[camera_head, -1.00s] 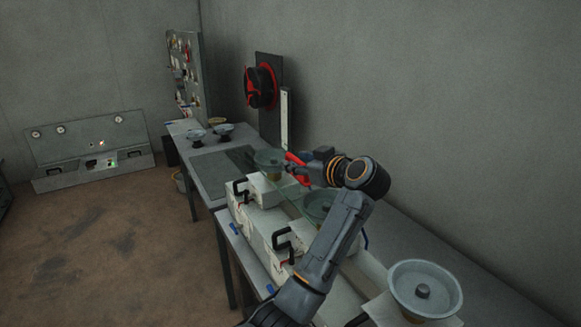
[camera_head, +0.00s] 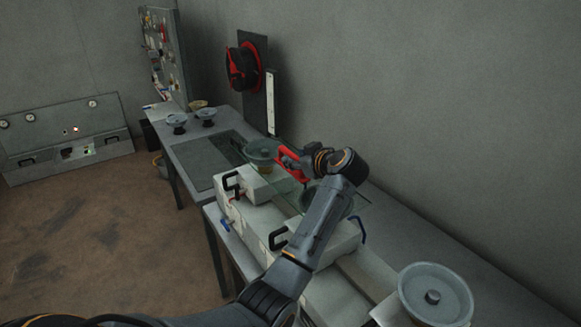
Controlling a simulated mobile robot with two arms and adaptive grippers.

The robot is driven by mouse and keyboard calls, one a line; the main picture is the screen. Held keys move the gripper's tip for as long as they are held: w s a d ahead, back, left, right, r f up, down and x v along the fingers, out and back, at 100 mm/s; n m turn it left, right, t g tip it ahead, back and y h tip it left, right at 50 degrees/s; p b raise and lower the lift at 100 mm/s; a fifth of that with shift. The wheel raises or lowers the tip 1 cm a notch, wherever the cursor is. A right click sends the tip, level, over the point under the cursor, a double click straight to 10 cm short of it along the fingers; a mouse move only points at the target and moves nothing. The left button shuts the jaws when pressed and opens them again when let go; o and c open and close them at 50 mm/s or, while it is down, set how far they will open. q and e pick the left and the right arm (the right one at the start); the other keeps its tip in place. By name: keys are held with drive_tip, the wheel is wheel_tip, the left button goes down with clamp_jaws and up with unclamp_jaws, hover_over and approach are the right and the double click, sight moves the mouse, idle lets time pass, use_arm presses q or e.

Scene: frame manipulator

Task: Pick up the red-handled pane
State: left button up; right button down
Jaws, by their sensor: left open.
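A red handle (camera_head: 293,166) shows at the far right side of the white frame fixture (camera_head: 257,206). A thin, see-through pane (camera_head: 283,192) seems to lie on top of the fixture, but its edges are hard to make out. My left gripper (camera_head: 284,156) is open at the red handle, with its wrist pointing left. The fingers are small and dark, so I cannot tell whether they touch the handle or are around it. My left forearm covers part of the fixture and a grey round cup. My right gripper is not in view.
Grey round cups stand on the fixture (camera_head: 263,150) and at the front right (camera_head: 435,291).

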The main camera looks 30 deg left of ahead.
sight(292, 153)
use_arm(q)
drive_tip(key=shift+w+a+p, duration=0.65)
drive_tip(key=shift+a+p, duration=0.05)
drive_tip(key=shift+p, duration=0.1)
drive_tip(key=shift+p+x, duration=0.3)
drive_tip(key=shift+x, duration=0.85)
drive_tip(key=shift+w+a+f, duration=0.2)
drive_tip(key=shift+f, duration=0.2)
drive_tip(key=shift+d, duration=0.15)
drive_tip(key=shift+c, duration=0.7)
drive_tip(key=shift+s, duration=0.1)
clamp_jaws()
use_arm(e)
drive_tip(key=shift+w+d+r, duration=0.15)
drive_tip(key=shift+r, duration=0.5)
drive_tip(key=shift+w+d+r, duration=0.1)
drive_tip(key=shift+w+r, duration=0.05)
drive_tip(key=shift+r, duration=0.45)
use_arm(q)
drive_tip(key=shift+r, duration=0.25)
